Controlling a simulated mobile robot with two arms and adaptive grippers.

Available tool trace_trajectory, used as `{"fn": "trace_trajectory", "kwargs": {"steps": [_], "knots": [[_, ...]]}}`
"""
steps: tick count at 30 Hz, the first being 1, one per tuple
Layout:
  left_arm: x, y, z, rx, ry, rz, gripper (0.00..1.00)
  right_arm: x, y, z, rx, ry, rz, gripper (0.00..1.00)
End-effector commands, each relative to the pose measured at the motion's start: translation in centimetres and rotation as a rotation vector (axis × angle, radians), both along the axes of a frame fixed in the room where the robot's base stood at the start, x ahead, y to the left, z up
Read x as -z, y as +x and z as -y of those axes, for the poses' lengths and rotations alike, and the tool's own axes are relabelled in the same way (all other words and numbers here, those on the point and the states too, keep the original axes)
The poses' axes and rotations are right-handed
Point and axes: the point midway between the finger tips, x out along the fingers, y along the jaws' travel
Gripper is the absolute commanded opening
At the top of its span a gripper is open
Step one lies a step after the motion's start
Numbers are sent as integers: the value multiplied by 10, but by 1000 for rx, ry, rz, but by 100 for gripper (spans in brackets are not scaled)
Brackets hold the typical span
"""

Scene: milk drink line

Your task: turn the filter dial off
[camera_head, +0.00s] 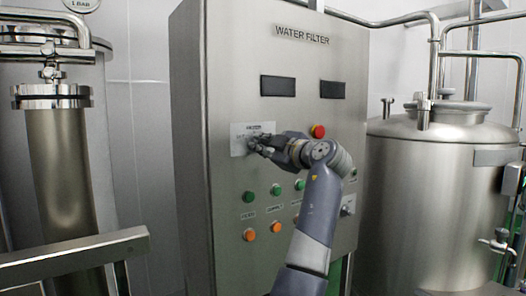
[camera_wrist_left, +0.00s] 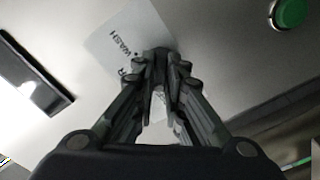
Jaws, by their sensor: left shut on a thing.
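The grey steel cabinet (camera_head: 228,60) is lettered WATER FILTER. A pale label plate (camera_head: 238,148) is on its front, left of centre. The plate also shows in the left wrist view (camera_wrist_left: 120,38), tilted, with the word WASH readable. My left gripper (camera_head: 256,144) is at this plate, its fingers pointing at it. In the left wrist view its fingertips (camera_wrist_left: 160,58) are close together over the plate. The gripper is shut on the filter dial, which the fingers hide almost wholly; I cannot tell which way it points. My right gripper is not in view.
A red button (camera_head: 318,131) is right of the gripper. Green buttons (camera_head: 276,190) and orange buttons (camera_head: 249,234) are below it. Two dark displays (camera_head: 278,86) are above. Steel tanks stand on both sides, with a metal rail (camera_head: 75,258) at lower left.

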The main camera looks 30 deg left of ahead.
Motion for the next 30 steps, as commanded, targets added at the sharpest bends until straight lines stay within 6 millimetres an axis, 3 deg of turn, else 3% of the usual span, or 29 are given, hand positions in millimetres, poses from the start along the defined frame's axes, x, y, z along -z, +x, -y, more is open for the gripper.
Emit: {"fn": "trace_trajectory", "kwargs": {"steps": [9, 25, 26, 28, 30], "knots": [[1, 0, 0, -1, -47, 111, 0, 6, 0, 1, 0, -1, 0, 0], [1, 0, 0, -1, -57, 136, 0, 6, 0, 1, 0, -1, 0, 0], [1, 0, 0, -1, -57, 136, 13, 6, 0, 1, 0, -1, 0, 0], [1, 0, 0, -1, -57, 136, 29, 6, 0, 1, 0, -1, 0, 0], [1, 0, 0, -1, -57, 135, 31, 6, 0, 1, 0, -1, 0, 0]]}}
